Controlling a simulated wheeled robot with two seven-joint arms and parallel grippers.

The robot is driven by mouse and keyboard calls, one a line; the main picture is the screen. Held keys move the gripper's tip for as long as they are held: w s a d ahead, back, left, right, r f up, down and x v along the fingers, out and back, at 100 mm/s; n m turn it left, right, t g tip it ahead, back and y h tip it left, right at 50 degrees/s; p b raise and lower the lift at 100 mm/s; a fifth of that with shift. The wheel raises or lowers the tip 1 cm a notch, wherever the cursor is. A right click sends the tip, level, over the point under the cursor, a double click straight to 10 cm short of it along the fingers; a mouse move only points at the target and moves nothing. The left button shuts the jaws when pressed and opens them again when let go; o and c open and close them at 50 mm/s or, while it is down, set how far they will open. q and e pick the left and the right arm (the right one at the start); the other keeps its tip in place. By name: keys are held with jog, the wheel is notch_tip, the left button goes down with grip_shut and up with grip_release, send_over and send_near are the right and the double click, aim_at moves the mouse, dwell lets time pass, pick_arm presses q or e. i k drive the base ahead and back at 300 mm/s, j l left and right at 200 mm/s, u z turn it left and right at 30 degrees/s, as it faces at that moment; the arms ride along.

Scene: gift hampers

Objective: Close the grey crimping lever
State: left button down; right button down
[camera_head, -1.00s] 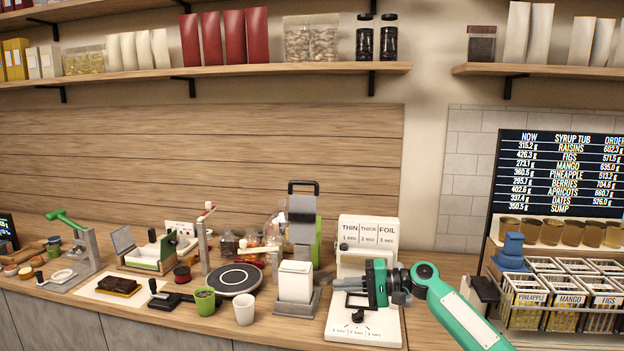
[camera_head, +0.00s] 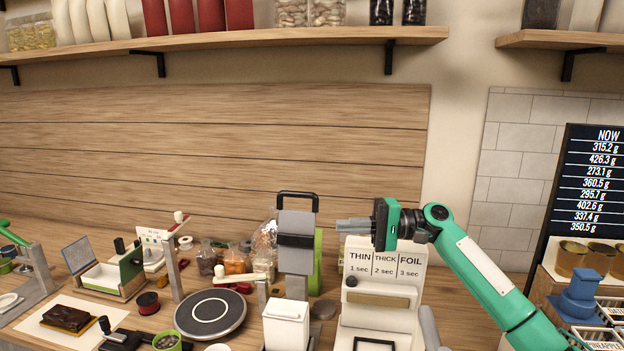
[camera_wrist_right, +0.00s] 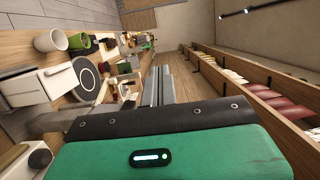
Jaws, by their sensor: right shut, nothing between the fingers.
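A tall grey upright lever (camera_head: 296,222) with a black loop handle at its top stands over a white box (camera_head: 286,322) on the counter in the head view. It is raised. My right gripper (camera_head: 342,226) is to its right, with its shut, empty fingers pointing left toward it and a visible gap between them. The same fingers (camera_wrist_right: 158,86) show in the wrist view. My left gripper is not in view.
A white sealer (camera_head: 378,306) with a THIN, THICK, FOIL sign (camera_head: 384,262) stands below my right gripper. A short grey bar (camera_head: 430,326) is at its right side. A black round plate (camera_head: 210,314) lies left of the white box. A shelf (camera_head: 230,41) runs above.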

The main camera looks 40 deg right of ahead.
aim_at(295, 235)
jog(key=i+l, duration=0.3)
jog(key=l, duration=0.15)
jog(key=i+l, duration=0.35)
